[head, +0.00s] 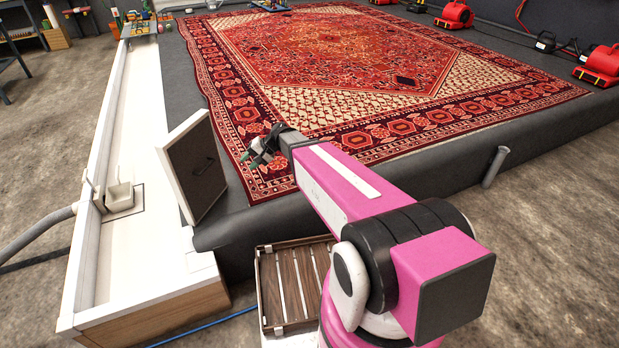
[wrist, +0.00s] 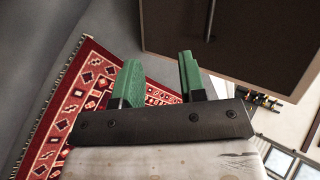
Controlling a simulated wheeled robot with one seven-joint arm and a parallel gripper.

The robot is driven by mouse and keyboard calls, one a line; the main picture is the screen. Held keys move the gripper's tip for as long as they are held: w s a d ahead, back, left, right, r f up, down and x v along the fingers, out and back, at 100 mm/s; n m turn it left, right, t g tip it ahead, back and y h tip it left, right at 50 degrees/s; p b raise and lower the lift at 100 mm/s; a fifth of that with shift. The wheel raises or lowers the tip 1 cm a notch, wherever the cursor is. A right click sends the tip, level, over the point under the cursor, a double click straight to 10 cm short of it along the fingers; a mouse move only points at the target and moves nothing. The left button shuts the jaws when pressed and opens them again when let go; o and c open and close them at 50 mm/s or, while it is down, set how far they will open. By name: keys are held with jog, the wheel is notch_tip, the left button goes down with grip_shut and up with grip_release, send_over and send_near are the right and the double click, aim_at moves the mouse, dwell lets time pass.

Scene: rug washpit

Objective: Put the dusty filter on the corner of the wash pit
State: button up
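A framed panel with a pale rim and a dark brown face, which looks like the dusty filter (head: 193,165), stands tilted at the near left corner of the wash pit (head: 250,215). A thin dark handle is on its face. In the wrist view the filter (wrist: 262,45) fills the upper right, its handle pointing toward the fingers. My gripper (head: 262,147) is to the right of the filter, over the near left part of the rug. Its green fingertips (wrist: 160,72) are spread with nothing between them. How the filter's lower edge rests is hard to tell.
A red patterned rug (head: 330,75) covers the dark pit floor. A white trough (head: 135,120) with a drain fitting runs along the left. A slatted wooden crate (head: 290,285) sits below the near edge. Red blowers (head: 598,65) line the far right.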

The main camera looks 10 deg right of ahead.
jog(key=s+d+n+h, duration=0.1)
jog(key=s+d+h, duration=0.4)
jog(key=d, duration=0.6)
jog(key=s+d+n+h, duration=0.1)
jog(key=s+d+h, duration=0.4)
jog(key=s+d, duration=0.4)
jog(key=d, duration=0.3)
jog(key=shift+s+f+g, duration=0.4)
